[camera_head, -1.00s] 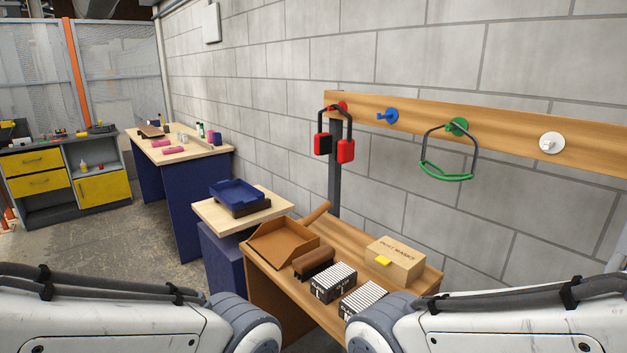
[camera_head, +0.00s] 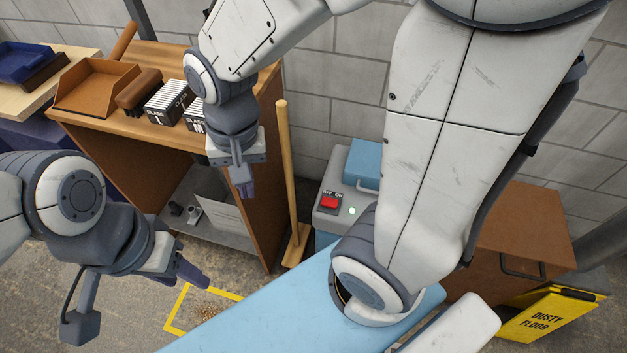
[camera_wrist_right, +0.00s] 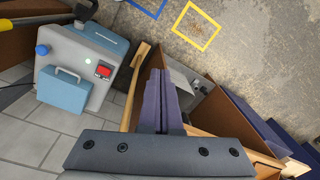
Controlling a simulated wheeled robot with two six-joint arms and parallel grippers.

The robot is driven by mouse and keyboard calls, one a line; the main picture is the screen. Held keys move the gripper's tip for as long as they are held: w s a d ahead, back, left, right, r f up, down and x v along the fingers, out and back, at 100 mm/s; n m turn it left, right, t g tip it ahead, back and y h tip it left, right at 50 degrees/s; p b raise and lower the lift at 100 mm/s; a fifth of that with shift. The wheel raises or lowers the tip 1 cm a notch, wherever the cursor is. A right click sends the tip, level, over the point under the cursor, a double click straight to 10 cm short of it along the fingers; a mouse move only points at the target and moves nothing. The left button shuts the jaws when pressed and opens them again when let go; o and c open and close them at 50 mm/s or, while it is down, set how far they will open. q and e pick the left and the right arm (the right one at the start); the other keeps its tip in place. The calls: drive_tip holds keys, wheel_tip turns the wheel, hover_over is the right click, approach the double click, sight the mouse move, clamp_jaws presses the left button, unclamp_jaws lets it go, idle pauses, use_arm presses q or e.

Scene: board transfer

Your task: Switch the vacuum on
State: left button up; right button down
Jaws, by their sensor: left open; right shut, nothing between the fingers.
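The vacuum (camera_head: 325,222) is a grey and blue machine on the floor beyond my right arm. On its grey top sits a red switch (camera_head: 329,203) marked OFF and ON, with a small pale light (camera_head: 352,211) beside it. Part of the vacuum is hidden by my right arm. My right gripper (camera_head: 242,186) is shut and empty, left of the switch and apart from it. The right wrist view shows the vacuum (camera_wrist_right: 75,58) and its red switch (camera_wrist_right: 104,71) left of the shut fingers (camera_wrist_right: 165,85). My left gripper (camera_head: 192,273) is open at the lower left.
A wooden-handled tool (camera_head: 286,170) stands upright between the brown workbench (camera_head: 130,130) and the vacuum. A yellow floor outline (camera_head: 176,308) surrounds brown debris (camera_head: 207,312). A brown cabinet (camera_head: 520,232) and a yellow DUSTY FLOOR sign (camera_head: 548,315) stand at the right.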

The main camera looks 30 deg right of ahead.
drive_tip(key=w+d+f+m+b, duration=0.6)
drive_tip(key=w+d+f+m, duration=0.1)
drive_tip(key=d+f+m, duration=0.35)
drive_tip(key=m+b, duration=0.5)
drive_tip(key=m, duration=0.8)
hover_over(326, 201)
wheel_tip(326, 201, down, 9)
use_arm(q)
wheel_tip(326, 201, down, 12)
drive_tip(key=shift+f, duration=0.15)
use_arm(e)
drive_tip(key=shift+d+f+h, duration=0.1)
drive_tip(key=shift+f+h, duration=0.1)
drive_tip(key=shift+h, duration=0.1)
drive_tip(key=shift+f, duration=0.1)
wheel_tip(326, 201, down, 13)
drive_tip(key=b, duration=0.3)
drive_tip(key=shift+f+b, duration=0.35)
drive_tip(key=shift+f, duration=0.05)
use_arm(q)
wheel_tip(326, 201, down, 4)
